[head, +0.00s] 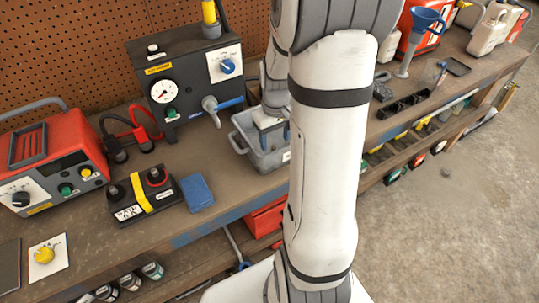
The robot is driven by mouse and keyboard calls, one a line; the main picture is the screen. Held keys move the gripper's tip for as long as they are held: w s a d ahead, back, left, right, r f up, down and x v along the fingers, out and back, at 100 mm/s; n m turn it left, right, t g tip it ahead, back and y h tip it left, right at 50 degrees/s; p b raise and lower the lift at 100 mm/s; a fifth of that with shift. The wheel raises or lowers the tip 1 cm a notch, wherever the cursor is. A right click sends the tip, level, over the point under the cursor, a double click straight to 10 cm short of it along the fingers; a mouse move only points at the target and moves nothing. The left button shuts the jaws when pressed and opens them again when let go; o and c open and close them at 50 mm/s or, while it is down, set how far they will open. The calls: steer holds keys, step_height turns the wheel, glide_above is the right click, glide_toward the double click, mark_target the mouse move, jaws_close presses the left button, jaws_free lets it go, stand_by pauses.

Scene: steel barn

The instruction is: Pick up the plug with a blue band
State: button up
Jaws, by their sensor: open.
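I cannot make out a plug with a blue band in the head view. My gripper (274,137) is partly hidden behind my arm and points down over the grey bin (243,146) on the bench. Its jaws are open, and what lies between or under them is too small and hidden to tell. A plug-like black piece with a yellow band (210,14) stands upright on top of the dark gauge box (196,75), away from my gripper.
The bench (225,180) also holds a red charger (50,160), a battery with a yellow strap (143,196) and a blue cloth (197,192) left of the bin. A blue funnel (427,20) and black tray (403,106) are at right. Pegboard (110,45) stands behind.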

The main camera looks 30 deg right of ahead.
mark_target(274, 156)
steer(key=shift+a+f+p, duration=0.15)
steer(key=shift+f+p, duration=0.5)
steer(key=shift+f, duration=3.3)
steer(key=c, duration=1.1)
